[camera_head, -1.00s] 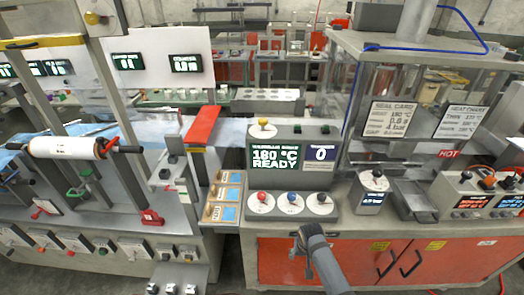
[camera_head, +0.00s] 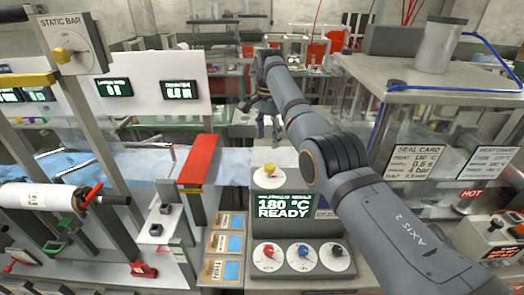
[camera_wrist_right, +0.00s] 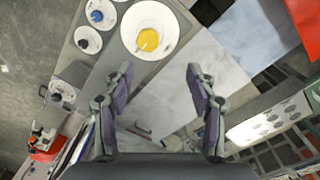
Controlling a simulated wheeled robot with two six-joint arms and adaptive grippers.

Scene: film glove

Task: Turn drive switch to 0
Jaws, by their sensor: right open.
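No label reading "drive" is legible, so I cannot tell which control is the drive switch. A control box (camera_head: 283,232) reads "180 °C READY" and has a yellow knob (camera_head: 270,170) on top. On its front are a red knob (camera_head: 268,249), a blue knob (camera_head: 303,250) and a black knob (camera_head: 337,250) on white dials. My right gripper (camera_head: 265,122) is open and empty beyond the box. In the right wrist view, a yellow knob on a white dial (camera_wrist_right: 148,40) lies above the open fingers (camera_wrist_right: 158,84), apart from them. My left gripper is out of view.
My right arm crosses over the box's right side and hides its second display. A dial labelled "STATIC BAR" (camera_head: 70,54) stands upper left. A red bar (camera_head: 206,160) lies left of the box. A clear-walled cabinet (camera_head: 400,120) stands right.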

